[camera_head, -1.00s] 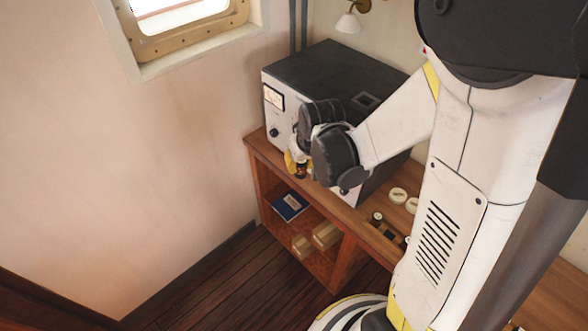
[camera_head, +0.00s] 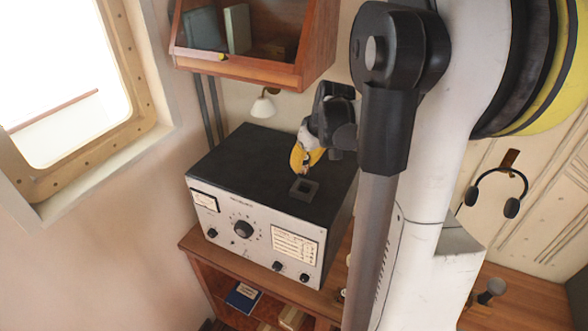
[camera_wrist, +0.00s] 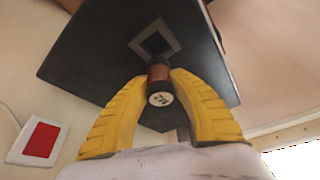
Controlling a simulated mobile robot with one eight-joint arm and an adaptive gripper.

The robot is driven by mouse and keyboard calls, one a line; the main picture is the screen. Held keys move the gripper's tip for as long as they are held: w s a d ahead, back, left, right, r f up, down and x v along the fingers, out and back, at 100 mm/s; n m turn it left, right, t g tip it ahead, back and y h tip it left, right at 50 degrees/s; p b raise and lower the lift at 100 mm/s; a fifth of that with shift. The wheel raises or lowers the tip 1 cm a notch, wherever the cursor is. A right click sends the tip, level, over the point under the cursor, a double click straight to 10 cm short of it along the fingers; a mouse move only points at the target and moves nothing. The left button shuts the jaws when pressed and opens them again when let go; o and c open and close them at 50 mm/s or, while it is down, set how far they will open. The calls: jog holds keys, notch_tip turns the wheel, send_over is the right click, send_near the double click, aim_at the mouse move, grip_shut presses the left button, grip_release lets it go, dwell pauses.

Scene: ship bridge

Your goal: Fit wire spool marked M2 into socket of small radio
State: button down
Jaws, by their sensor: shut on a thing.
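The radio (camera_head: 265,225) stands on the wooden desk, with a pale front of dials and a dark top. Its square socket (camera_head: 304,187) opens in the top near the right side. It also shows in the wrist view (camera_wrist: 153,43). My gripper (camera_head: 303,171) is just above the socket, its yellow fingers shut on a small wire spool (camera_wrist: 159,74). The spool is brown with a dark end and a pale round label, whose mark I cannot read surely. In the wrist view the spool's far end overlaps the socket's edge; I cannot tell whether it touches.
A wooden wall shelf (camera_head: 250,65) and a small lamp (camera_head: 263,106) are above and behind the radio. Headphones (camera_head: 492,190) hang on the right wall. A blue book (camera_head: 243,297) lies in the desk's lower shelf. A porthole is at left.

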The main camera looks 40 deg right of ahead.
aim_at(304, 181)
jog(key=shift+s, duration=0.2)
jog(key=shift+s+f+b, duration=0.1)
jog(key=shift+f+b, duration=0.3)
jog(key=shift+f, duration=0.15)
jog(key=shift+f+b, duration=0.95)
jog(key=shift+f, duration=0.55)
jog(key=shift+r, duration=0.15)
jog(key=shift+f+b, duration=1.5)
jog(key=shift+b, duration=0.45)
dwell(3.7)
